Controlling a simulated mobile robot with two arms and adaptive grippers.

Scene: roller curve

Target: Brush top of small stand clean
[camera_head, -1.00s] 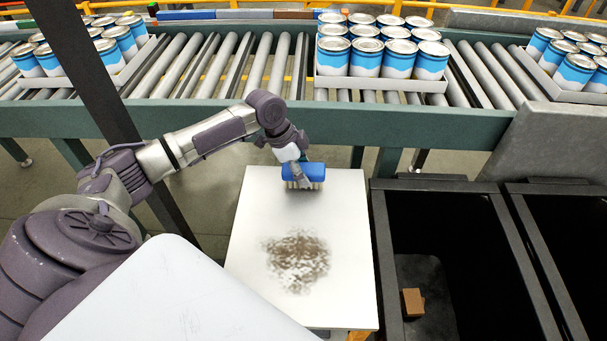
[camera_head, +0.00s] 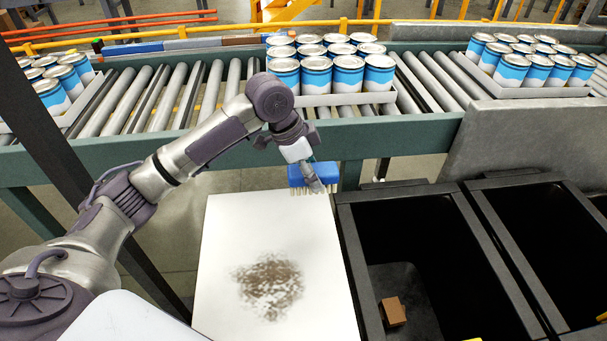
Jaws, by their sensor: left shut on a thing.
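The small stand (camera_head: 230,225) has a white top in the middle of the head view. A patch of brown dirt (camera_head: 270,286) lies on its front half. My left gripper (camera_head: 315,184) is shut on a blue brush (camera_head: 298,176) with pale bristles pointing down. The brush is at the stand's far right corner, away from the dirt. I cannot tell whether the bristles touch the top. My right gripper is not in view.
Two dark open bins (camera_head: 347,240) stand right of the stand; the nearer holds a small brown block (camera_head: 393,311). Behind runs a roller conveyor (camera_head: 190,97) with trays of blue-and-white cans (camera_head: 316,75). A dark post (camera_head: 60,150) stands at the left.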

